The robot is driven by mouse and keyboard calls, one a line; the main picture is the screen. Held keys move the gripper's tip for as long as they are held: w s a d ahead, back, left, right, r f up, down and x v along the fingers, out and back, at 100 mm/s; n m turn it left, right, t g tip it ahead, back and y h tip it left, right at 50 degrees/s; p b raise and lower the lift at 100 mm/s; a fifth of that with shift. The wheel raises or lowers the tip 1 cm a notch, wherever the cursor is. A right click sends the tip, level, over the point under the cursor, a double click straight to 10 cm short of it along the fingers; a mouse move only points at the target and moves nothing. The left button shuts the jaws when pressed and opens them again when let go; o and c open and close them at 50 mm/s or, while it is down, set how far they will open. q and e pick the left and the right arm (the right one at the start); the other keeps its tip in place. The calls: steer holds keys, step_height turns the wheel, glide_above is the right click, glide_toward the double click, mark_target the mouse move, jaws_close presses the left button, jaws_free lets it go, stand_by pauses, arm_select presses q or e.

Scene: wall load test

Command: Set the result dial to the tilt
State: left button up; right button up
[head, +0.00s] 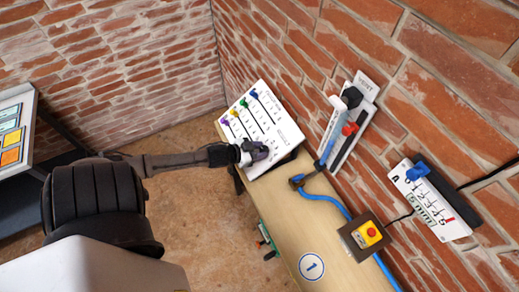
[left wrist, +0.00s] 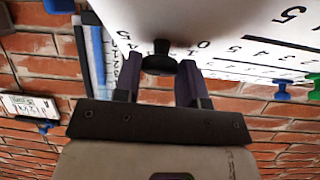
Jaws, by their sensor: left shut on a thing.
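A white panel (head: 279,128) with printed scales stands on the wooden table against the brick wall. Blue, green, yellow and purple slider knobs show on its upper part. My left gripper (head: 256,152) is at the panel's lower edge and covers part of it. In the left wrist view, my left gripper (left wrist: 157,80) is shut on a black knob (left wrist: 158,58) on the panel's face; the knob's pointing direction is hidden. A white scale plate (head: 425,203) marked in mm, with a blue part (head: 417,172) at its top left, is on the wall at right. My right gripper is out of view.
A wall bracket (head: 352,130) with black and red parts is right of the panel. A blue hose (head: 325,198) runs over the table (head: 285,225). A red button on a yellow box (head: 371,232) sits at the table's wall side. A screen console (head: 12,135) stands at left.

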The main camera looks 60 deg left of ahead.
arm_select(q)
steer(key=m, duration=0.1)
steer(key=m+h+p, duration=0.1)
steer(key=m+h, duration=0.1)
steer(key=m, duration=0.1)
steer(key=shift+a+r+g+p, duration=0.2)
steer(key=shift+a+g+p, duration=0.05)
steer(key=shift+g+p, duration=0.05)
steer(key=shift+w+m+g+h, duration=0.1)
steer(key=shift+m+g+h, duration=0.35)
steer(key=shift+m, duration=0.75)
steer(key=shift+w+a+m+h, duration=0.1)
steer(key=shift+m+h, duration=0.55)
steer(key=shift+m, duration=0.35)
steer(key=m+g, duration=0.1)
steer(key=m, duration=0.2)
steer(key=shift+a+f+g+h+b, duration=0.1)
steer(key=shift+g+h+b, duration=0.2)
steer(key=shift+g+h, duration=0.1)
steer(key=m+g+b, duration=0.1)
steer(key=m, duration=0.1)
steer(key=m+g+b, duration=0.1)
steer(key=m, duration=0.1)
steer(key=shift+w+a+h, duration=0.1)
steer(key=shift+w+h, duration=0.1)
steer(key=shift+h, duration=0.2)
steer(key=shift+m+g, duration=0.25)
steer(key=shift+m, duration=0.15)
steer(key=shift+r, duration=0.2)
